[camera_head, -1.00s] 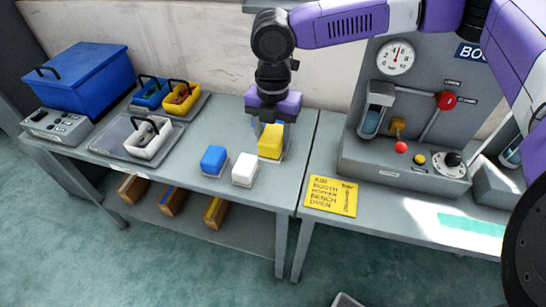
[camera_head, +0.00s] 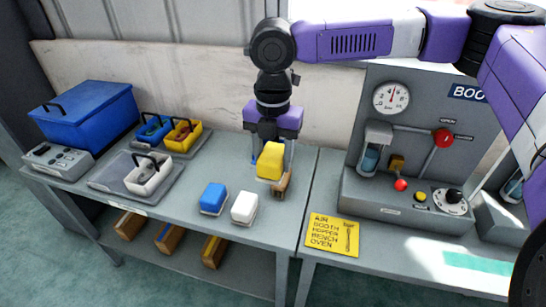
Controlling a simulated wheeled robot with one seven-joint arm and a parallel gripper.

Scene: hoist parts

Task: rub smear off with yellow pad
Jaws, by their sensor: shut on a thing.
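The yellow pad (camera_head: 270,161) is between the fingers of my gripper (camera_head: 272,158), which is shut on it. The gripper points down and holds the pad above the left bench near its right end. A small brown piece (camera_head: 282,184) shows just below and right of the pad; I cannot tell what it is. A flat pale-teal streak (camera_head: 480,263) lies on the right bench top; I cannot tell whether it is the smear.
A blue block (camera_head: 213,198) and a white block (camera_head: 244,207) stand left of the pad. Trays with small bins (camera_head: 149,173) are further left, by a blue box (camera_head: 85,112). A gauge panel (camera_head: 410,140) and yellow sign (camera_head: 332,234) occupy the right bench (camera_head: 385,262).

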